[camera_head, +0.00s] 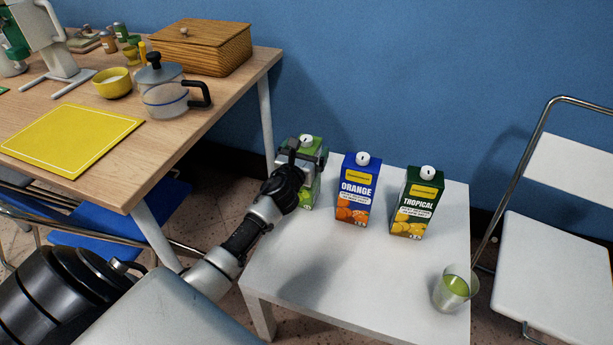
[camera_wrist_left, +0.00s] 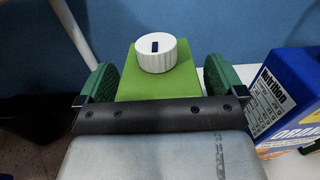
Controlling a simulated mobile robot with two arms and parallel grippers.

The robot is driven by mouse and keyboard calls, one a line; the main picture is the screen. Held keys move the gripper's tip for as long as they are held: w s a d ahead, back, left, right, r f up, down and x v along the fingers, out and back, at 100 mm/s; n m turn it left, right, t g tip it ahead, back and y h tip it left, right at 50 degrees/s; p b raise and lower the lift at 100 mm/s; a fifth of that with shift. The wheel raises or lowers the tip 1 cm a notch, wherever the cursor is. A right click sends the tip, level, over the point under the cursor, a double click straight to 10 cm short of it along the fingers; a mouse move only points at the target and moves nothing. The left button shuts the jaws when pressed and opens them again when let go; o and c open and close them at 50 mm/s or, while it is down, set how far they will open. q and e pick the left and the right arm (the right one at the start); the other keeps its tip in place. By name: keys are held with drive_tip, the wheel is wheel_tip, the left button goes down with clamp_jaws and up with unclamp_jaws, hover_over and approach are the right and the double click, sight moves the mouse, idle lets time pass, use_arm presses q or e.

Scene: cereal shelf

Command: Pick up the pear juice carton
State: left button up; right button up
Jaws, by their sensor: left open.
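A green carton (camera_head: 308,192) with a white cap stands on the white side table (camera_head: 290,275), left of the other cartons; its front label is mostly hidden by my gripper. My left gripper (camera_head: 301,156) is at the carton's top. In the left wrist view the green carton top (camera_wrist_left: 155,82) and its white cap lie between my two green finger pads (camera_wrist_left: 158,85), with small gaps on either side. The left gripper is open. My right gripper is not in view.
A blue orange juice carton (camera_head: 357,190) stands close to the right, also in the left wrist view (camera_wrist_left: 288,100). A dark green tropical carton (camera_head: 416,204) and a glass of green drink (camera_head: 454,290) stand further right. A wooden table (camera_head: 190,125) is at left, a white chair (camera_head: 550,265) at right.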

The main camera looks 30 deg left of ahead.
use_arm(q)
drive_tip(key=shift+w, duration=0.1)
drive_tip(key=c, duration=1.4)
drive_tip(key=shift+r, duration=0.1)
drive_tip(key=shift+c, duration=1.4)
